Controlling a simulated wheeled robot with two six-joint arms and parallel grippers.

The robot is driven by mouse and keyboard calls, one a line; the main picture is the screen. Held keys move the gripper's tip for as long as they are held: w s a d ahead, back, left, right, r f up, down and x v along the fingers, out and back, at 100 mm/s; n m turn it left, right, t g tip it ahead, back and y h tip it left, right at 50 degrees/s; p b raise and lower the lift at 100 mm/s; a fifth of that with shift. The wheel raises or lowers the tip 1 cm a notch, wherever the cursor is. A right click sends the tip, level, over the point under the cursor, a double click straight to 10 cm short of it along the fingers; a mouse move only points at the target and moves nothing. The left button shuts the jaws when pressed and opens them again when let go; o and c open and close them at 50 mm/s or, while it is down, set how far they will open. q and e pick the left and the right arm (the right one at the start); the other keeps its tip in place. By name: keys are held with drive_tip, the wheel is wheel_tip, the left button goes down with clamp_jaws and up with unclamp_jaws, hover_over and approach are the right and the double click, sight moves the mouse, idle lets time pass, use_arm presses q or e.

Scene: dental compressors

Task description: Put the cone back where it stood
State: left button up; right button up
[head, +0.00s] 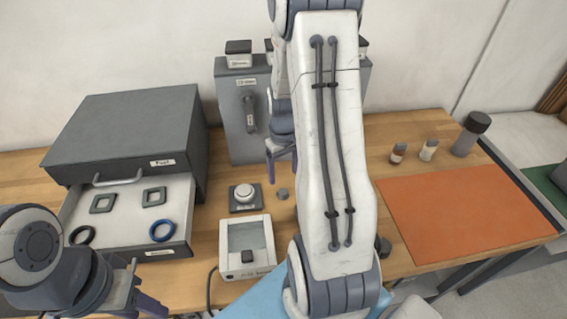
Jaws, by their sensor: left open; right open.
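I cannot make out a clear cone shape. A small grey piece (282,194) stands on the wooden table, but its form is too small to tell. My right gripper (281,162) is open, just behind and above this piece in the picture, with nothing visible between its fingers. My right arm crosses the middle of the view and hides part of the table. My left gripper (138,292) is at the bottom left, in front of the open drawer, open and partly hidden by its own wrist.
A grey cabinet has an open drawer (115,240) with square and round rings. Near the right gripper are a white knob (244,193), a device with a black block (247,256) and a grey handled box (236,130). Small bottles (428,150) stand behind the clear orange mat (460,215).

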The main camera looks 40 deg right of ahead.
wheel_tip(320, 180, up, 4)
drive_tip(key=shift+a+r, duration=0.1)
drive_tip(key=a+r+n, duration=0.3)
drive_tip(key=a+r, duration=0.1)
drive_tip(key=a, duration=0.8)
drive_tip(key=s+a+r+n, duration=0.2)
drive_tip(key=s+a+n, duration=0.1)
drive_tip(key=s+a, duration=0.5)
drive_tip(key=s+a+r+n+y, duration=0.1)
drive_tip(key=s+a+r+n, duration=0.1)
drive_tip(key=s+a, duration=0.6)
drive_tip(key=a+n, duration=0.1)
drive_tip(key=a, duration=0.1)
drive_tip(key=shift+s+a+r, duration=0.15)
drive_tip(key=shift+a+r, duration=0.1)
drive_tip(key=shift+a, duration=0.1)
